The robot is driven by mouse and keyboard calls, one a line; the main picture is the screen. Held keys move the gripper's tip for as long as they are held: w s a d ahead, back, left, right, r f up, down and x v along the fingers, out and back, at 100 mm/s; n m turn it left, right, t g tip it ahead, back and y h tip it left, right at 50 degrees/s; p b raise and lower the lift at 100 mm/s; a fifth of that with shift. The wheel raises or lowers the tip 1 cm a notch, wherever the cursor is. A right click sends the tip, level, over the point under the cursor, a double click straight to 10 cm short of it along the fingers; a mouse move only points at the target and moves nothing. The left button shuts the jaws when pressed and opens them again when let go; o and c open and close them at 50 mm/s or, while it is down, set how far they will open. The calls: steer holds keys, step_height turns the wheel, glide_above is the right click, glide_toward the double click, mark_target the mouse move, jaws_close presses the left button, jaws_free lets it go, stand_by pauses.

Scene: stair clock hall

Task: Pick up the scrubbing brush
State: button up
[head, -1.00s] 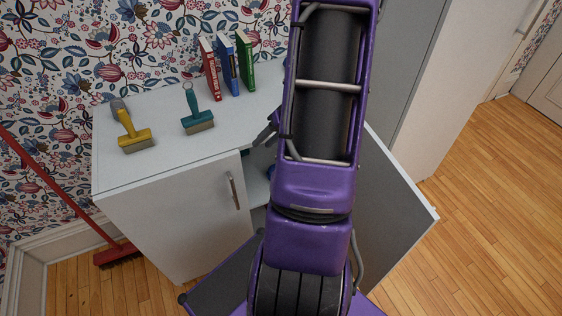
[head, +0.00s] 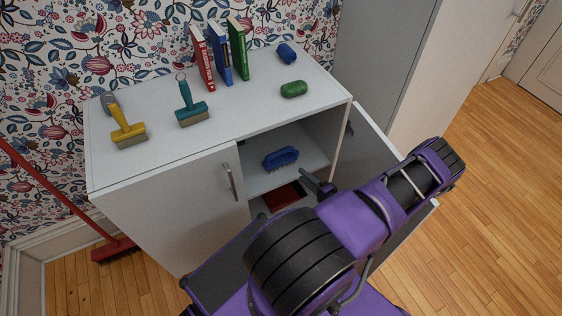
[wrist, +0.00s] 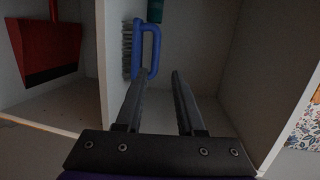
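The blue scrubbing brush (head: 281,159) rests on the shelf inside the open right half of the white cabinet, bristles down. In the wrist view the brush (wrist: 147,48), with its looped handle and grey bristles, appears turned on its side just beyond the fingertips. My gripper (wrist: 160,72) is open, with nothing between its two straight dark fingers. The left finger's tip comes close to the brush's handle; whether they touch I cannot tell. In the head view my gripper (head: 319,187) is at the cabinet opening, to the right of and below the brush, partly hidden by my arm.
A red dustpan (wrist: 45,45) lies in the compartment under the shelf. A teal object (wrist: 155,11) is beyond the brush. The cabinet top (head: 240,115) holds teal and yellow brushes, several books, and green and blue items. The open door (head: 372,150) stands to the right.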

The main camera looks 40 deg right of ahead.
steer(key=b, duration=0.2)
glide_toward(282, 151)
steer(key=shift+m+h, duration=0.3)
steer(key=shift+h, duration=0.1)
steer(key=w, duration=0.1)
steer(key=w+f, duration=0.1)
steer(key=w, duration=0.3)
steer(key=shift+a+f, duration=0.2)
steer(key=shift+f, duration=0.15)
steer(key=shift+d+b+x, duration=0.2)
steer(key=shift+b+x, duration=0.15)
steer(key=shift+x, duration=1)
steer(key=shift+d+b+x, duration=0.15)
steer(key=shift+b+x, duration=0.15)
steer(key=shift+x, duration=1.05)
steer(key=shift+s, duration=0.15)
jaws_close()
